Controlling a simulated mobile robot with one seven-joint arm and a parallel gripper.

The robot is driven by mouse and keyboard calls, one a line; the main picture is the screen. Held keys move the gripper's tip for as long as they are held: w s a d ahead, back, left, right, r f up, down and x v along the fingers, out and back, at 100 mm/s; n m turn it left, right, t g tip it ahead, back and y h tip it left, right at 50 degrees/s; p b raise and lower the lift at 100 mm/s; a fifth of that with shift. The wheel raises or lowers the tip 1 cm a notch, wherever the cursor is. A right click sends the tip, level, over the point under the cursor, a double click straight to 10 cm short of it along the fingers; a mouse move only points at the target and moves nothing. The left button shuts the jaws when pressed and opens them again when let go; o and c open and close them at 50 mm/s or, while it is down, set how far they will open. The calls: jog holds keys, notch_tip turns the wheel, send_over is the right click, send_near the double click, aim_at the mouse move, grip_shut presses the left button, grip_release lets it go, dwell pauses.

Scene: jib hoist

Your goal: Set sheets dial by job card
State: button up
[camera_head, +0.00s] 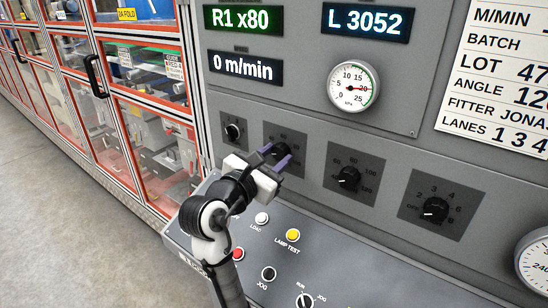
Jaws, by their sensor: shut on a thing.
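My gripper (275,154) is at the second dial (284,134) from the left in the row on the grey panel. Its purple fingers are shut on that dial's knob, which they mostly hide, so I cannot tell where its pointer stands. No name label for this dial is readable. The job card (500,85) at the upper right is cut off by the picture's edge. It shows LOT 47, ANGLE 12, FITTER JONA and LANES 1 3 4, each running out of view.
Other dials sit at the left (232,131), the middle (348,177) and the right (435,207). A round gauge (354,86) is above them. Buttons, including yellow LAMP TEST (293,235), are on the sloped console below. Red-framed guard doors (150,110) stand at the left beside open floor.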

jog(key=shift+f+n, duration=0.1)
jog(key=shift+n, duration=1)
jog(key=o, duration=1)
jog(key=b+v, duration=0.3)
jog(key=v, duration=1.1)
